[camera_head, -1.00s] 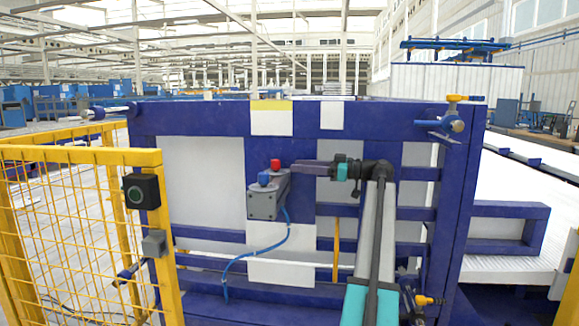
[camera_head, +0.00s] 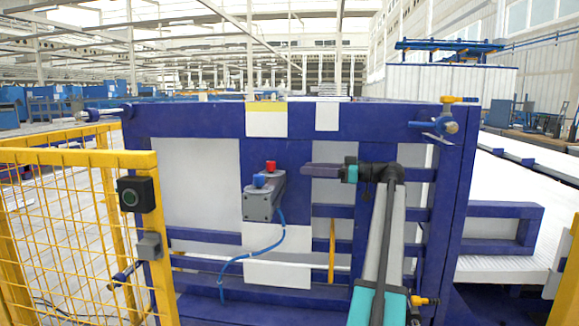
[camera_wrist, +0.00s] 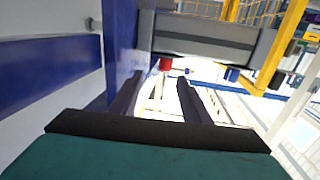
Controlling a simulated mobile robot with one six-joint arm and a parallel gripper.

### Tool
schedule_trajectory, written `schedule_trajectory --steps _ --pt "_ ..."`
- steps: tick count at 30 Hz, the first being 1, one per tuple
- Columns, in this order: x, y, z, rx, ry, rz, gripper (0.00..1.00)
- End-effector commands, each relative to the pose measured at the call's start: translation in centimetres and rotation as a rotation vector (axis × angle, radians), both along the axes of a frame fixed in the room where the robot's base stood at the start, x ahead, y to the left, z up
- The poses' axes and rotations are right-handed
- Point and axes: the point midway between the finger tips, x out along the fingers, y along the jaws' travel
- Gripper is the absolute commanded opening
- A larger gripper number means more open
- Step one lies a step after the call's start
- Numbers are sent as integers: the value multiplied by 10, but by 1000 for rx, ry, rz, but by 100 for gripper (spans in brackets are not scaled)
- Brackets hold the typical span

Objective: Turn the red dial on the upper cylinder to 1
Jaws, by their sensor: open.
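The red dial (camera_head: 270,167) shows as a small red knob on top of a grey box (camera_head: 261,206) on the blue frame. A blue knob (camera_head: 260,180) sits beside it. My gripper (camera_head: 305,170) is to the right of the red dial, apart from it, its fingers pointing left. In the wrist view, my open fingers (camera_wrist: 160,80) have nothing between them. The red dial (camera_wrist: 165,64) shows just beyond them, below the grey box (camera_wrist: 210,36). I cannot read any mark or number on the dial.
A blue cable (camera_head: 282,235) hangs from the grey box. A yellow mesh fence (camera_head: 80,215) with a black button box (camera_head: 136,195) stands at the left. Blue frame bars (camera_head: 400,212) lie behind my arm. The space between gripper and dial looks clear.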

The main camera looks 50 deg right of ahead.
Motion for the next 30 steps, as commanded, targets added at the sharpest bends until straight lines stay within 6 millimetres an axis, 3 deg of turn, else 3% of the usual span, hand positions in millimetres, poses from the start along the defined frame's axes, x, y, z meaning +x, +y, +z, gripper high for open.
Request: schedule_trajectory --steps 6,11,20,30 --pt "0 -1 -25 13 77 -118 43" --pt "-1 3 -35 11 139 -208 43" --pt "-5 15 -34 -8 239 -348 43" --pt "-12 32 -18 -42 311 -444 43"
